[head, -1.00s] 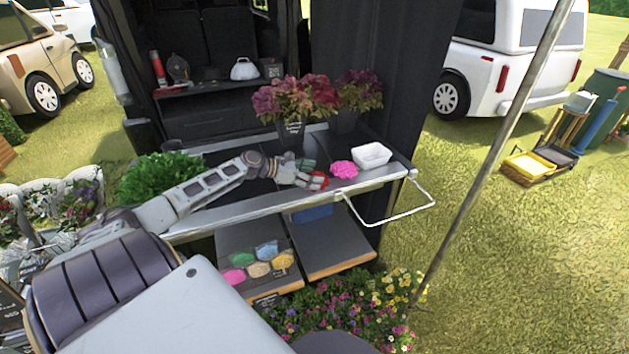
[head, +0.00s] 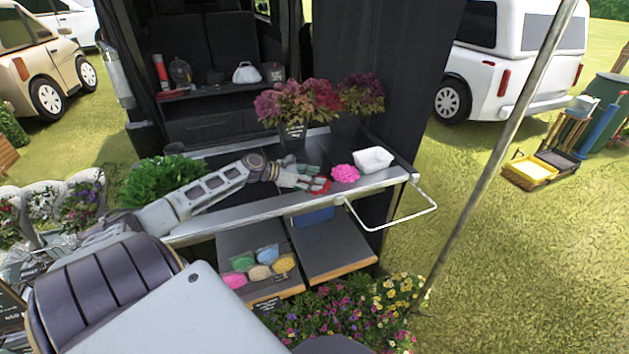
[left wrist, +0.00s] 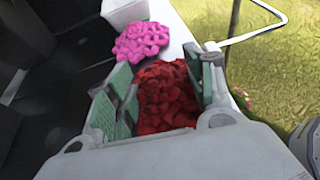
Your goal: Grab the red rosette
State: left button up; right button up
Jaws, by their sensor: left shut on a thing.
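The red rosette (left wrist: 166,98) is a dark red ruffled piece between the green pads of my left gripper (left wrist: 165,92) in the left wrist view. The gripper is shut on it. In the head view my left gripper (head: 312,183) is over the front part of the van's table, and only a little of the red rosette (head: 321,186) shows at its fingertips. I cannot tell whether the rosette still touches the table. My right gripper is not in view.
A pink rosette (head: 345,173) lies just right of the gripper, with a white container (head: 374,160) beyond it. A potted flower plant (head: 294,135) stands behind. A white wire handle (head: 432,208) juts from the table's right end. Leafy greens (head: 165,180) sit at left.

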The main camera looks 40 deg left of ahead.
pick_arm(q)
jog(key=shift+r, duration=0.6)
notch_tip(320, 180, up, 27)
jog(key=p, duration=0.4)
jog(key=shift+f, duration=0.15)
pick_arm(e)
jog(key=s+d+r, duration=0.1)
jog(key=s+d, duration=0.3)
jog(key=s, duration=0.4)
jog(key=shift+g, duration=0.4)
